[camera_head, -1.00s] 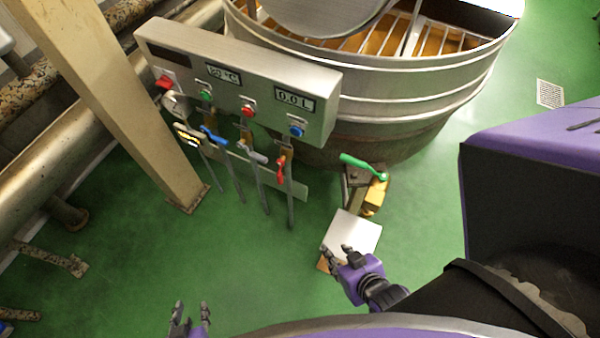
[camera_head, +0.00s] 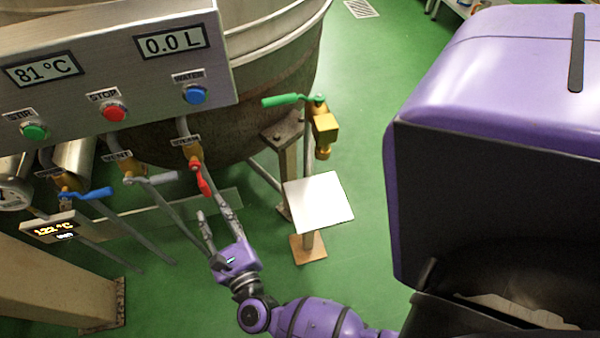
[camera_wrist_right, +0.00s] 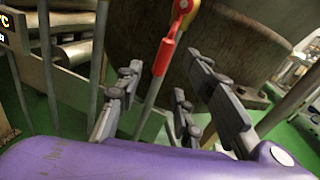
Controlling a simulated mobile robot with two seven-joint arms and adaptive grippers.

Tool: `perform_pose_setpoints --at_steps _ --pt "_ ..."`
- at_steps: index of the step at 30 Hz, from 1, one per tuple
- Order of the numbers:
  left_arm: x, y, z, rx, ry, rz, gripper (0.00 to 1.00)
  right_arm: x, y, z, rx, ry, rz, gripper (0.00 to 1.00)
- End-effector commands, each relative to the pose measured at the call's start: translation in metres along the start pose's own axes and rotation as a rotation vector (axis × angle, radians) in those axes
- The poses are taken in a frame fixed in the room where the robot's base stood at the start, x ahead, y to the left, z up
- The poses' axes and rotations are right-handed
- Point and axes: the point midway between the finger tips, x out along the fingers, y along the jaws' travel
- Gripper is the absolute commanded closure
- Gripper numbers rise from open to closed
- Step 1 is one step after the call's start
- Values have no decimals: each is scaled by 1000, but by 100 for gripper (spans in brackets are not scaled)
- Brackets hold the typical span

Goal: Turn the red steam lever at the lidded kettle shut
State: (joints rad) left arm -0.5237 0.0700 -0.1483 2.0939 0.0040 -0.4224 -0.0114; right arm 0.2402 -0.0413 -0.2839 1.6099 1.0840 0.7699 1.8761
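The red steam lever (camera_head: 202,180) hangs from a brass valve under the sign reading STEAM, its handle pointing down. The metal kettle (camera_head: 285,45) stands behind it; its lid is out of view now. My right gripper (camera_head: 211,204) is open and empty, just below the lever, fingers pointing up towards it. In the right wrist view the red lever (camera_wrist_right: 163,57) shows between and beyond the spread fingers (camera_wrist_right: 165,88); I see no contact. My left gripper is not in view.
A control panel (camera_head: 110,65) with buttons and displays overhangs the valves. Grey (camera_head: 150,179) and blue (camera_head: 88,194) levers sit left of the red one. A green lever (camera_head: 285,100) and a white-topped stand (camera_head: 318,203) are to the right. Thin pipes run below the levers.

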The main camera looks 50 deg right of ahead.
Motion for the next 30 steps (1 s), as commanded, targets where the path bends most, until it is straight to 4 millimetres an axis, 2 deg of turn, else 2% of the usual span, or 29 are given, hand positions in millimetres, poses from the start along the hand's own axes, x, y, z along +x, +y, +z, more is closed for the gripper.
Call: perform_pose_setpoints --at_steps 4,18,29,30 --pt "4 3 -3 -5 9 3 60 12 2 -4 115 1 -40 65" --pt "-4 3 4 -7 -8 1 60 78 -2 -3 117 0 -42 65" --pt "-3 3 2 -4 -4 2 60 85 -2 -4 116 2 -41 65" --pt "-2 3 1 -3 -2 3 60 85 -2 -4 116 2 -41 68"
